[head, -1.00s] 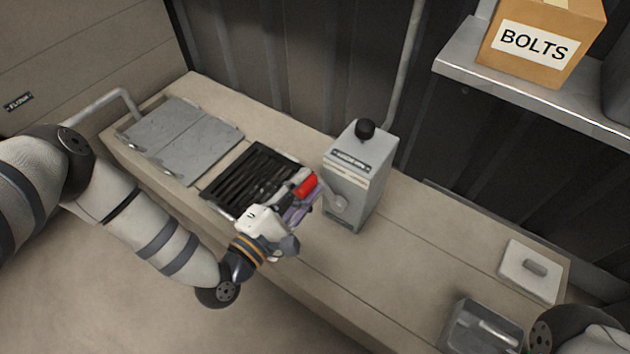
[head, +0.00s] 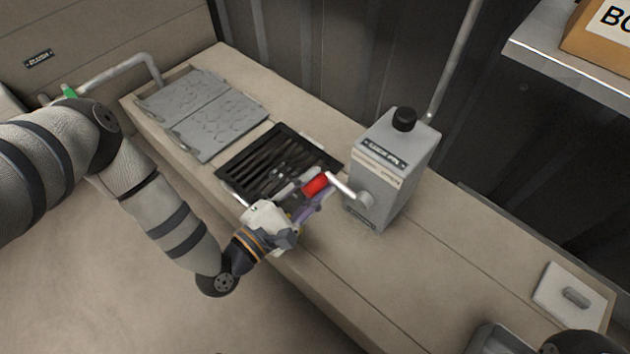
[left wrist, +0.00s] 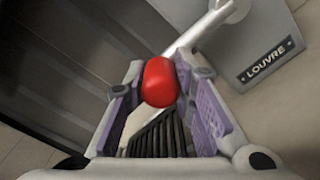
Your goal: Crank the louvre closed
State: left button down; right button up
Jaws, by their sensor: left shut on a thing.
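The louvre (head: 275,165) is a black slatted grille set in the bench top, with dark gaps showing between its slats. To its right stands a grey crank box (head: 388,180), labelled LOUVRE in the left wrist view (left wrist: 266,58). A pale crank arm (head: 345,187) runs from the box's round hub to a red knob (head: 315,184). My left gripper (head: 313,189) is shut on the red knob, which sits between its purple pads in the left wrist view (left wrist: 159,83). My right gripper is out of view.
Two grey plates (head: 200,112) lie left of the louvre. A white lidded piece (head: 570,294) and a grey tray (head: 492,342) are at the right. A shelf (head: 560,60) with a cardboard box (head: 600,40) overhangs the back right.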

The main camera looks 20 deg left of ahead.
pick_arm(q)
jog(key=shift+a+f, duration=0.15)
jog(key=shift+f, duration=0.35)
jog(key=shift+s+f, duration=0.15)
jog(key=c, duration=1.3)
grip_release()
jog(key=v, duration=1.2)
jog(key=shift+r, duration=0.3)
